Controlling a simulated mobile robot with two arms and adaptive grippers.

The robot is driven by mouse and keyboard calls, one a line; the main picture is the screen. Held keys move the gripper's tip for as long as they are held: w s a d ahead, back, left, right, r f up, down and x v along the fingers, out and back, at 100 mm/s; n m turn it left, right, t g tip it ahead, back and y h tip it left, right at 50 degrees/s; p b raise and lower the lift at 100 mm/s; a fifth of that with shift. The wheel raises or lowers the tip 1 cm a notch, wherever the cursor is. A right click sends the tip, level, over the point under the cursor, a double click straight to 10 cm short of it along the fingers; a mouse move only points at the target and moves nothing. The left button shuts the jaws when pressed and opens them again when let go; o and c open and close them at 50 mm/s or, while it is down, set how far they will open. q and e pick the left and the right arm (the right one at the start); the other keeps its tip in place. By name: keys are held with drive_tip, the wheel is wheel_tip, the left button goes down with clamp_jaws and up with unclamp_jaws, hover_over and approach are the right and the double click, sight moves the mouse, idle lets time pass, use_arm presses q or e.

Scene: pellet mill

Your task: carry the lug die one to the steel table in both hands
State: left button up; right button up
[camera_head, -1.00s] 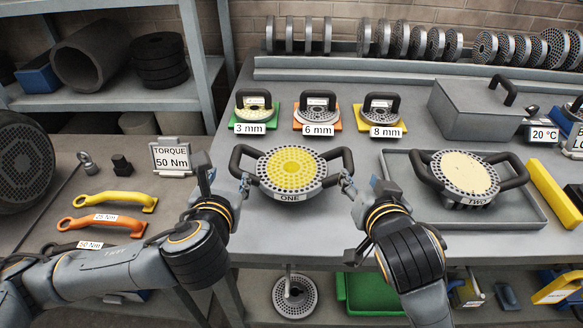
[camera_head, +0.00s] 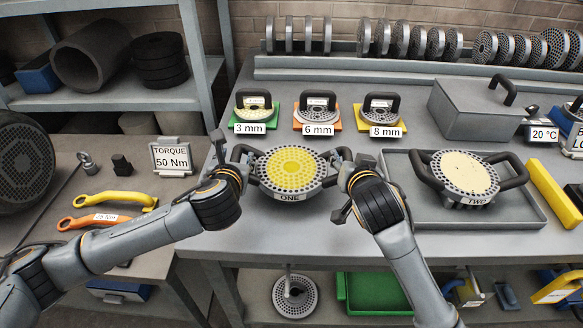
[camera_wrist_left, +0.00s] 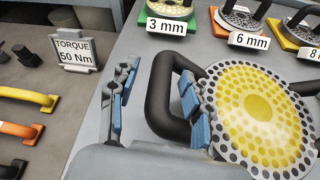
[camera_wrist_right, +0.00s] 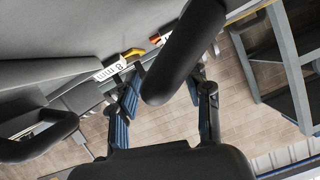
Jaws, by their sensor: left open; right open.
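The lug die one (camera_head: 290,172) is a round die with a yellow perforated face, a "ONE" label and a black loop handle on each side. It rests on a grey worktop (camera_head: 285,232). My left gripper (camera_head: 233,160) is open, its fingers on either side of the left handle (camera_wrist_left: 160,85). My right gripper (camera_head: 350,168) is open, with a black handle (camera_wrist_right: 185,50) between its fingers in the right wrist view. Another grey table (camera_head: 150,222) stands at the left; I cannot tell which surface is the steel table.
Die two (camera_head: 465,172) sits in a grey tray (camera_head: 525,212) at the right. Small dies labelled 3, 6 and 8 mm stand behind. The left table holds a torque sign (camera_head: 171,158) and yellow (camera_head: 120,198) and orange wrenches.

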use_arm(q)
clamp_jaws()
use_arm(e)
clamp_jaws()
use_arm(q)
drive_tip(key=shift+w+r, duration=0.15)
drive_tip(key=shift+r, duration=0.2)
use_arm(e)
drive_tip(key=shift+w+r, duration=0.2)
drive_tip(key=shift+r, duration=0.25)
